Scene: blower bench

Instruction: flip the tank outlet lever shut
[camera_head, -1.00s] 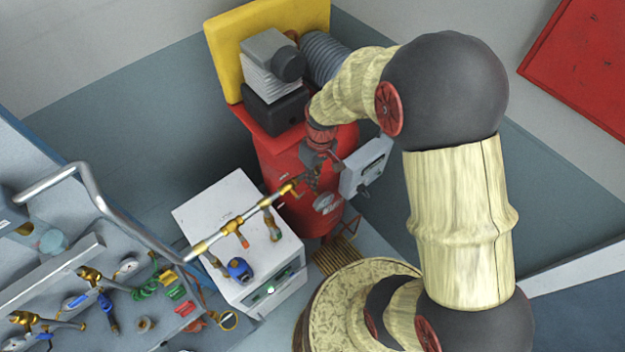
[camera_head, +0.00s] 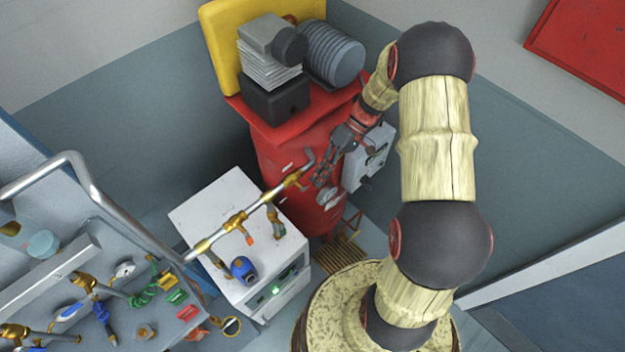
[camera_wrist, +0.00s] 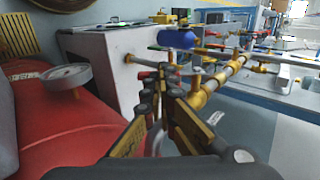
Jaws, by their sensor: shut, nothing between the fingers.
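The red tank (camera_head: 300,145) stands at the centre of the head view and fills the left of the wrist view (camera_wrist: 70,125). A grey pipe elbow (camera_head: 310,158) at the tank leads to a brass valve fitting (camera_head: 292,180) on the outlet pipe. My gripper (camera_head: 320,182) is shut and empty, just right of this fitting and in front of the tank. In the wrist view my gripper (camera_wrist: 167,78) points along the pipe, with brass fittings (camera_wrist: 197,98) close on its right. I cannot make out the outlet lever or its angle clearly, nor whether the fingers touch anything.
A white cabinet (camera_head: 200,212) stands under the pipe, with a blue-topped part (camera_head: 242,268) on it. A round gauge (camera_wrist: 62,78) sits on the tank. A grey box (camera_head: 368,158) is right of the gripper. A bench with tools (camera_head: 60,262) lies left.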

